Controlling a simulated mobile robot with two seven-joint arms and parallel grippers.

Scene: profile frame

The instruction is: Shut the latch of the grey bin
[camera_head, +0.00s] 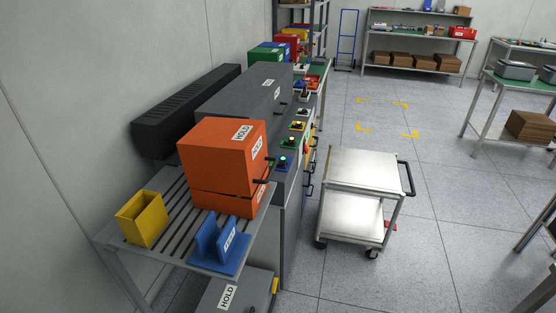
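Several grey containers are in view, and I cannot tell for sure which one is the grey bin. A large dark grey box (240,92) with a HOLD label stands behind the orange box. A grey box (250,290) with a HOLD label sits low under the slatted table, partly cut off by the bottom edge, with a small yellow part at its right side. A smaller grey bin (515,70) stands on the table at the far right. No latch shows clearly enough to read its state. Neither of my grippers is in view.
The slatted table (180,205) holds an orange box (220,155), a yellow bin (148,222) and a blue holder (212,258). A steel cart (362,168) stands right of the bench. Wide floor (440,180) beyond the cart is clear. A wall is at left.

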